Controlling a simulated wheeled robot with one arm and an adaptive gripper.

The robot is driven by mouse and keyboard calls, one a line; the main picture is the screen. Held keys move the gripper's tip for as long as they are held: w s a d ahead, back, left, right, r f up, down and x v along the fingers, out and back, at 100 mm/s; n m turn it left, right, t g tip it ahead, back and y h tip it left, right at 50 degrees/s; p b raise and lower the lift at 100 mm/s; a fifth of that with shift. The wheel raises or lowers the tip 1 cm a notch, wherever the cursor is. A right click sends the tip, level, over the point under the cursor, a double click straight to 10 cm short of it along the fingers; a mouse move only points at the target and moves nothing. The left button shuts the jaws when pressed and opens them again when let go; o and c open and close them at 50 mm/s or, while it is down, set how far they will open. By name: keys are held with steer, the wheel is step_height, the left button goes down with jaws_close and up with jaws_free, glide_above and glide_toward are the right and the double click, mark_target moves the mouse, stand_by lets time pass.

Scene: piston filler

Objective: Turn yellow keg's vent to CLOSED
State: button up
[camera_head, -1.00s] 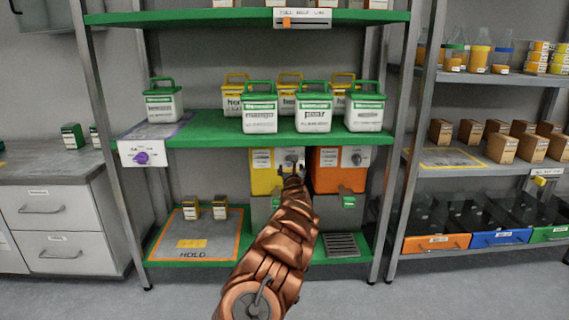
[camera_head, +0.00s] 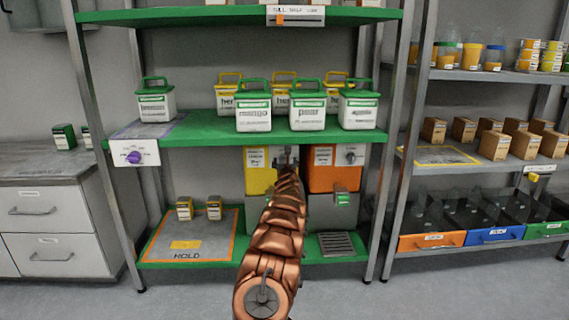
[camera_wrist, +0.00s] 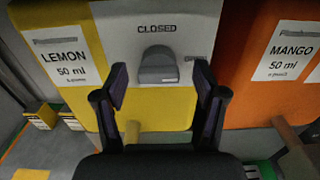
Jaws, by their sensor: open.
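The yellow keg (camera_head: 258,180) stands on the lower shelf, left of the orange keg (camera_head: 331,178). In the wrist view the yellow keg (camera_wrist: 150,119) carries a LEMON 50 ml label and a grey plate. A dark grey vent knob (camera_wrist: 158,66) sits on that plate, under the word CLOSED; another small marking at its right is unreadable. My gripper (camera_wrist: 161,78) is open, with one finger on each side of the knob. I cannot tell whether the fingers touch it. In the head view my arm hides the knob and part of the yellow keg.
The orange keg (camera_wrist: 262,88), labelled MANGO 50 ml, is close on the right. The green shelf (camera_head: 205,130) above holds several tubs. A mat marked HOLD (camera_head: 190,247) with two small boxes lies at lower left. A grate (camera_head: 336,245) lies at lower right.

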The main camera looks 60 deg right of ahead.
steer(key=shift+w+d+r, duration=0.1)
steer(key=shift+w+d, duration=0.1)
steer(key=shift+d, duration=0.15)
steer(key=shift+w+d, duration=0.15)
steer(key=shift+w, duration=0.1)
steer(key=shift+w, duration=0.1)
steer(key=c, duration=1.2)
